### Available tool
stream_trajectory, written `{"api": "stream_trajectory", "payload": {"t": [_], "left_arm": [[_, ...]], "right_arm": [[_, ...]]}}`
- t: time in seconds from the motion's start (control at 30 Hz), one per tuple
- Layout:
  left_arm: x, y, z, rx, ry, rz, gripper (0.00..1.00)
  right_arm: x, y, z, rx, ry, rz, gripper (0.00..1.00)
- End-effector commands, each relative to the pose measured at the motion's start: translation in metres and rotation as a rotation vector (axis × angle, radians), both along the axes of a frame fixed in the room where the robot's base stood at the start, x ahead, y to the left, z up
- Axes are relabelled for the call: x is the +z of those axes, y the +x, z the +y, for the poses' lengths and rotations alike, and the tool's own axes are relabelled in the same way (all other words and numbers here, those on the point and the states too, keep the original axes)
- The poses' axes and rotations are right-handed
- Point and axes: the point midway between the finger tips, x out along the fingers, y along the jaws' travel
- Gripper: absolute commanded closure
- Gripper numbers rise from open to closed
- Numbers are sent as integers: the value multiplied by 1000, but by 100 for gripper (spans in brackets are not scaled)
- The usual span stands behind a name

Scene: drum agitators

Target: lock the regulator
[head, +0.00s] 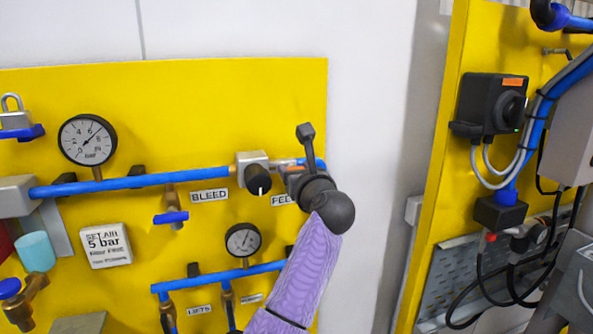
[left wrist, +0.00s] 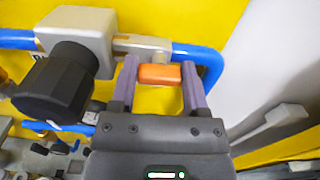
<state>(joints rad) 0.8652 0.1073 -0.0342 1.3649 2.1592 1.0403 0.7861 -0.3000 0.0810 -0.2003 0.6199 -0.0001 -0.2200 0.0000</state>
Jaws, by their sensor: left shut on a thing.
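The regulator (head: 258,178) is a grey block with a round black knob on the blue pipe. It also shows in the left wrist view (left wrist: 62,82), at the left, with its knob facing out. My left gripper (head: 291,166) is just to the right of the regulator, over the pipe above a partly hidden label. In the left wrist view my left gripper (left wrist: 160,68) is shut on a small orange block (left wrist: 160,75), one finger at each end. The block lies in front of the pipe; I cannot tell whether it is attached there. My right gripper does not show.
A padlock (head: 15,119) hangs at the upper left of the yellow panel. A large gauge (head: 87,139) and a small gauge (head: 243,240) are mounted there. A sign (head: 104,245) reads 5 bar. A second yellow panel with a black switch box (head: 490,103) stands right, beyond bare wall.

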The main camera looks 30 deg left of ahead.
Motion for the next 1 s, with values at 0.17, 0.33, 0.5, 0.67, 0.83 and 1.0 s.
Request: {"api": "stream_trajectory", "payload": {"t": [0.17,0.33,0.5,0.67,0.83,1.0], "left_arm": [[1,0,0,-1,14,17,100],[2,0,-1,-1,62,76,100],[4,1,-1,-1,147,177,100],[5,1,-2,-2,245,292,100],[4,2,-2,-2,352,415,100],[4,2,-3,-4,458,539,100]], "right_arm": [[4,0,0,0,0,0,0],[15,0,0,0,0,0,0],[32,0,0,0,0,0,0],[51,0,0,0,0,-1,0],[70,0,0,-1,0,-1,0],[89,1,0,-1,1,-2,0]]}}
